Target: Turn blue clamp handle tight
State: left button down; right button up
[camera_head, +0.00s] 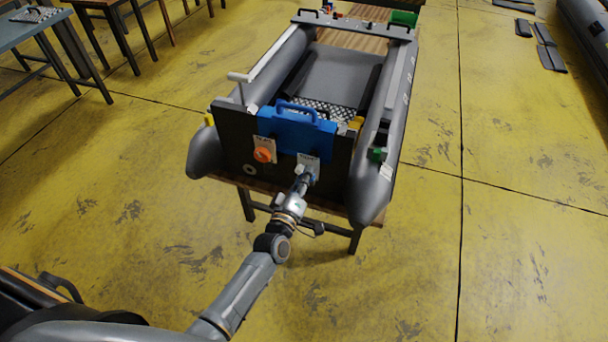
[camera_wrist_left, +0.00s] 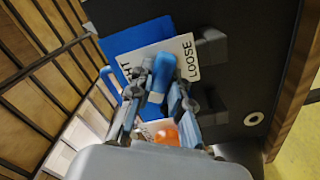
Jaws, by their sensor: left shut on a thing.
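The blue clamp handle (camera_wrist_left: 163,69) shows in the left wrist view in front of a white label (camera_wrist_left: 180,53). The label reads LOOSE on its right; its left part is partly hidden, with letters ending in HT. My left gripper (camera_wrist_left: 158,92) is shut on the handle, a finger on each side of it. In the head view my left arm comes up from the lower left and the gripper (camera_head: 308,178) is at the boat's dark transom (camera_head: 235,143), just below the label. My fingers largely hide the handle there. My right gripper is in neither view.
An orange knob (camera_head: 262,155) with its own label is left of my gripper. A blue plate (camera_head: 295,132) with a handle covers the transom's top middle. The grey inflatable boat (camera_head: 376,188) rests on a wooden table.

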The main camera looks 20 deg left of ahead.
pick_arm(q)
jog(key=m+p, duration=0.2)
jog(key=m, duration=0.5)
jog(key=shift+m+p, duration=0.3)
jog(key=shift+m, duration=0.1)
jog(key=c, duration=0.8)
grip_release()
jog(key=shift+c, duration=0.2)
jog(key=s+p, duration=0.3)
jog(key=s, duration=0.5)
jog(key=shift+a, duration=0.15)
